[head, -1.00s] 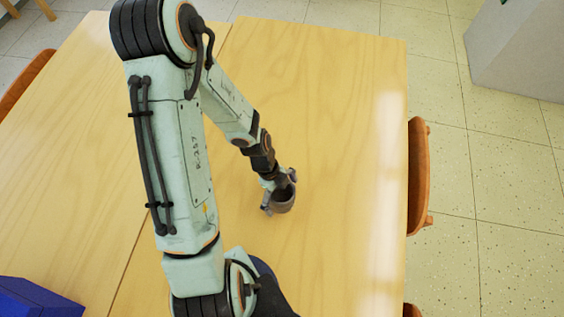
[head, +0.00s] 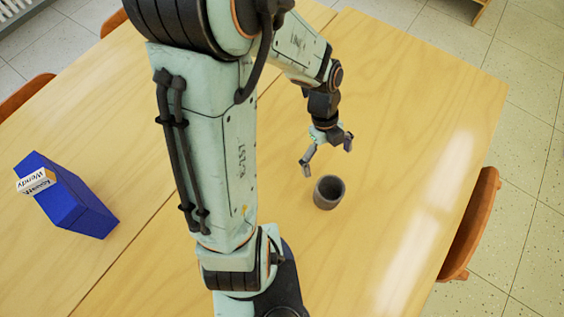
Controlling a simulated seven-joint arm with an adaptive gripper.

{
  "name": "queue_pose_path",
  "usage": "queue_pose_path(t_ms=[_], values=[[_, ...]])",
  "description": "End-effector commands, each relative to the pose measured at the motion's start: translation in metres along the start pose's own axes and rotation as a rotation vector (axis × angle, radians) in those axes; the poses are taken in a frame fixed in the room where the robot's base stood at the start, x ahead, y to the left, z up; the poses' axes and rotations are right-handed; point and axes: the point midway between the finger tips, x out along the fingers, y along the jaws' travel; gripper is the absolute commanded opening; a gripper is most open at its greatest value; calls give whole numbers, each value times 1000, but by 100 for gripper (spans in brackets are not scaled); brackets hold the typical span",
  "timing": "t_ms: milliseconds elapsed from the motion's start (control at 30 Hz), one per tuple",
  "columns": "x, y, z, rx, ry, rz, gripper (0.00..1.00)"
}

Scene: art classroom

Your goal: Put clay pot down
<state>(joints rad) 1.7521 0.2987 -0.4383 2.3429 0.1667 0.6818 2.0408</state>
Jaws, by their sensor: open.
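The clay pot (head: 328,193) is a small grey-brown cup shape with a dark open mouth. It stands upright on the wooden table (head: 400,150), right of my arm's thick lower link. My gripper (head: 327,156) is open and empty, just behind and above the pot in the picture. Its two fingers are spread apart, and the pot is clear of them.
A blue box (head: 70,195) with a white name label stands on the table at the left. Orange-brown chairs (head: 470,225) stand at the table's edges. The table around the pot is bare.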

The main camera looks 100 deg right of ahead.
Motion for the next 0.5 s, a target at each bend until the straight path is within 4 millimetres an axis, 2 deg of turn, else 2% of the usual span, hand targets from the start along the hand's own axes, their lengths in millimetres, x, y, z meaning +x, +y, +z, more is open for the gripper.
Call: queue_pose_path(t_ms=[167,267,367,433,467,500], values=[[-3,3,5,-38,-7,-4,95],[-17,22,30,-257,-40,-22,95],[-45,72,69,-723,-95,-66,95],[-66,124,89,-1162,-127,-108,95],[-74,150,93,-1366,-136,-131,95],[-84,183,94,-1640,-143,-160,95]])
